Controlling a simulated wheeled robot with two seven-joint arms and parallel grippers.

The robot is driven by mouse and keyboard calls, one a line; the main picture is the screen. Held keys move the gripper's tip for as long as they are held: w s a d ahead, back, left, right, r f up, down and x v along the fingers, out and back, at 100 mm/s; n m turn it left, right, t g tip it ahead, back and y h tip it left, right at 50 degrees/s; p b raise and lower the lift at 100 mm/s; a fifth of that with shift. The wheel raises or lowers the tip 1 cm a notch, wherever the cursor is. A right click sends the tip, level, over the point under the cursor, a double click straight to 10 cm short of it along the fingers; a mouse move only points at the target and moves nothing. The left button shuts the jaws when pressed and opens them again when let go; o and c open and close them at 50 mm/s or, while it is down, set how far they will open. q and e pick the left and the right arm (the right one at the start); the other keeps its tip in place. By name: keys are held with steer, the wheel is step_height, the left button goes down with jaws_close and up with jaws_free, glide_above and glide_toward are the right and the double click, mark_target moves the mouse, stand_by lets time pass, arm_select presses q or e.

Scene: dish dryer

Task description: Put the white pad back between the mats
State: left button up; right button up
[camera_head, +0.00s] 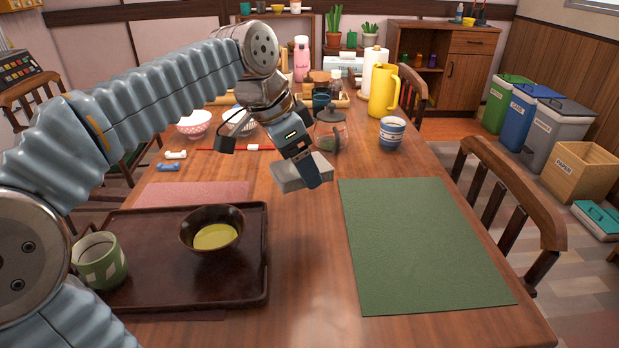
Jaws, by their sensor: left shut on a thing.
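The white pad (290,177), a pale grey-white block, is in my left gripper (308,170) near the middle of the table. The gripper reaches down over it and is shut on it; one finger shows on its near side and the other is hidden. I cannot tell whether the pad touches the table. The green mat (425,240) lies flat to the right of the pad. The reddish mat (215,192) lies to the left, mostly covered by a dark tray (255,275). My right gripper is not in view.
The tray holds a brown bowl (212,230) of yellow-green liquid and a green checked cup (98,262). Behind the pad stand a glass teapot (331,130), a blue-and-white cup (392,134) and a yellow pitcher (383,92). Bare wood lies between the mats.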

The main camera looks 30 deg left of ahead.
arm_select(q)
steer(key=w+a+f, duration=0.3)
steer(key=w, duration=0.3)
glide_above(305, 192)
steer(key=s, duration=0.1)
steer(key=f, duration=0.4)
steer(key=shift+s+d+f+p, duration=0.1)
steer(key=shift+d+f+p, duration=0.2)
steer(key=shift+f+p, duration=0.1)
steer(key=shift+w+a+f, duration=0.15)
steer(key=shift+w+f, duration=0.2)
steer(key=shift+f, duration=0.1)
steer(key=shift+w+a+f, duration=0.1)
steer(key=shift+w+f, duration=0.1)
steer(key=shift+f, duration=1.5)
steer(key=shift+f, duration=0.15)
steer(key=o, duration=1)
